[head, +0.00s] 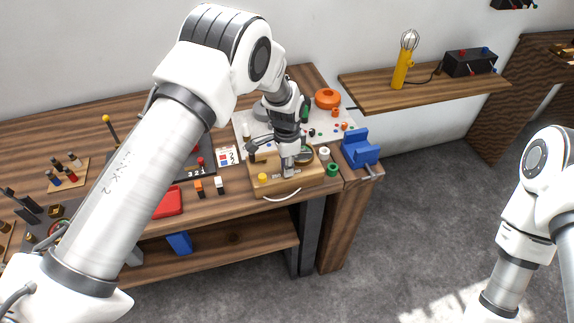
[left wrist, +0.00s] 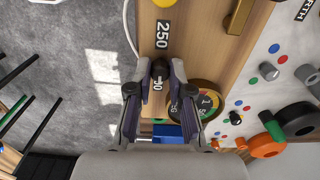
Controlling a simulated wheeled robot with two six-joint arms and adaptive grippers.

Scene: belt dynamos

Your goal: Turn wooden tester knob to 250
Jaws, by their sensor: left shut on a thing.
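The wooden tester (head: 262,187) is a light wood box at the front right of the bench, with a yellow knob or terminal (head: 262,177) and a round gauge on top. My left gripper (head: 288,165) reaches down onto its top. In the left wrist view, my left gripper (left wrist: 159,72) is shut on the small black knob (left wrist: 158,68), one finger on each side. A black label "250" (left wrist: 162,35) is on the wood beside it. Other white figures by the knob are partly hidden, and I cannot tell which mark it points to. My right gripper is out of view.
A coloured gauge (left wrist: 208,100) sits close to my right-hand finger in the wrist view. A blue vise (head: 360,149) stands at the bench's right end. A white board (head: 245,122) with coloured terminals lies behind the tester. A white cable (head: 283,196) loops at its front.

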